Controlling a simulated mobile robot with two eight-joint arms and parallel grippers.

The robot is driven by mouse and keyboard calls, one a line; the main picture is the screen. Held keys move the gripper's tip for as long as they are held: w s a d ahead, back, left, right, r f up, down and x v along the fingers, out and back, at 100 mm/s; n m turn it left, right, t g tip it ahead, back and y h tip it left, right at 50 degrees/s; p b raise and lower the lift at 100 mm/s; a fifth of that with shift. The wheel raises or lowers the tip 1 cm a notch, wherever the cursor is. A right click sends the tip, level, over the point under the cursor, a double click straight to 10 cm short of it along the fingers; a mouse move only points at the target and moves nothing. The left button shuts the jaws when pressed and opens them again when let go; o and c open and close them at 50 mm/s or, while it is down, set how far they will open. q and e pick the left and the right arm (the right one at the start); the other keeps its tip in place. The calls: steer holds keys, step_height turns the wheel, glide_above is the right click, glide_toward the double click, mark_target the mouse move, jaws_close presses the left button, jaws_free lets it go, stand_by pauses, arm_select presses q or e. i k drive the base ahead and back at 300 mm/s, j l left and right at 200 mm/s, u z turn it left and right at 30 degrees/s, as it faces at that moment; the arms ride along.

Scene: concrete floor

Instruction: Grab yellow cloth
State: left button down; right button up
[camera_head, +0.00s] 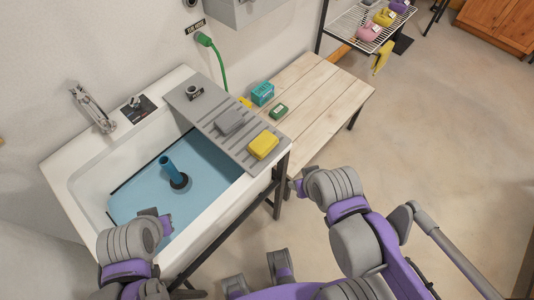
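A yellow cloth (381,57) hangs from the near edge of the wire rack at the top right, its lower end hanging free. My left gripper (166,223) is over the near-left edge of the sink, far from the cloth. My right gripper (294,187) is beside the sink's right front corner, also well short of the cloth. Both grippers are mostly hidden behind my own wrists, and their finger gaps do not show clearly.
The sink (62,170) holds blue water and a blue-handled plunger (172,170). A yellow sponge (263,144) lies on the grey drainboard (212,118). A slatted wooden bench (315,92) stands between sink and wire rack (350,24). Open floor (440,130) lies right of the bench.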

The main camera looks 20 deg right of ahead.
mark_target(266, 142)
steer(key=k+u, duration=0.35)
steer(key=k+j+u, duration=0.1)
steer(key=u, duration=0.6)
steer(key=l+u, duration=0.1)
steer(key=u, duration=0.65)
steer(key=l+u, duration=0.1)
steer(key=u, duration=0.3)
steer(key=k+l, duration=0.15)
steer(key=l, duration=0.2)
steer(key=k+l, duration=0.2)
steer(key=l, duration=0.2)
steer(key=k+l, duration=0.15)
steer(key=l, duration=0.2)
steer(key=k+l, duration=0.15)
steer(key=l, duration=0.2)
steer(key=k+l, duration=0.15)
steer(key=l, duration=0.25)
steer(key=k+l, duration=0.2)
steer(key=l, duration=0.15)
steer(key=k+l, duration=0.15)
steer(key=l, duration=0.2)
